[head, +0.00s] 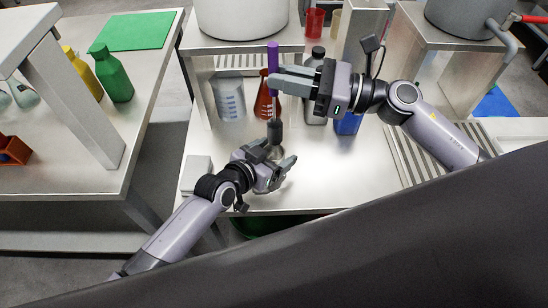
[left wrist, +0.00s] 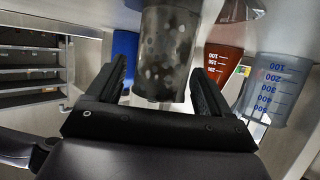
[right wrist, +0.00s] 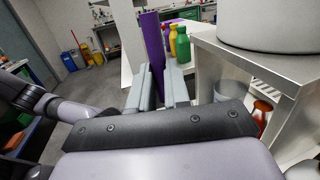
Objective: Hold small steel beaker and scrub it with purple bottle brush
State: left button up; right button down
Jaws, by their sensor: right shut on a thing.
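The purple bottle brush (head: 273,58) is upright in the head view, with its dark bristle head (head: 275,131) pointing down at the small steel beaker (head: 276,153). I cannot tell whether the bristle tip is inside the beaker. My right gripper (head: 272,82) is shut on the brush's purple handle (right wrist: 153,45). My left gripper (head: 275,162) is open around the beaker. In the left wrist view the spotted beaker (left wrist: 166,55) sits between the fingers, with a narrow gap on the left side. In the head view the gripper partly hides it.
Behind stand a clear graduated beaker (head: 230,98), a red-brown flask (head: 265,100), a grey bottle (head: 315,105) and a blue container (head: 347,123). A shelf with a large pot (head: 240,18) rises at the back. The table's front right (head: 335,180) is clear.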

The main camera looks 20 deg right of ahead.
dwell(0.3)
pick_arm(q)
jog(key=v, duration=1.2)
jog(key=s+a+f+n+t+y+p, duration=0.1)
jog(key=s+a+f+n+y, duration=0.2)
jog(key=a, duration=0.5)
jog(key=s+a+f+n+t+y, duration=0.1)
jog(key=s+a+f+n+y, duration=0.2)
jog(key=a, duration=0.5)
jog(key=s+a+f+n+y+p, duration=0.1)
jog(key=s+a+f+n+y, duration=0.1)
jog(key=s+a, duration=0.3)
jog(key=a+f+y, duration=0.1)
jog(key=a, duration=0.2)
jog(key=shift+a+f+n+t+p, duration=0.3)
jog(key=shift+a+n+t+p, duration=0.05)
jog(key=shift+a+n+t, duration=0.05)
pick_arm(e)
jog(key=s+d+f+m+t+h, duration=0.2)
jog(key=d+m+t+h, duration=0.1)
jog(key=m+h, duration=0.3)
jog(key=s+d+f+m+t+h, duration=0.2)
jog(key=m+t+h, duration=0.3)
jog(key=h, duration=0.5)
jog(key=shift+d+f+m+t, duration=0.2)
jog(key=shift+d+m+t, duration=0.2)
jog(key=shift+t, duration=0.2)
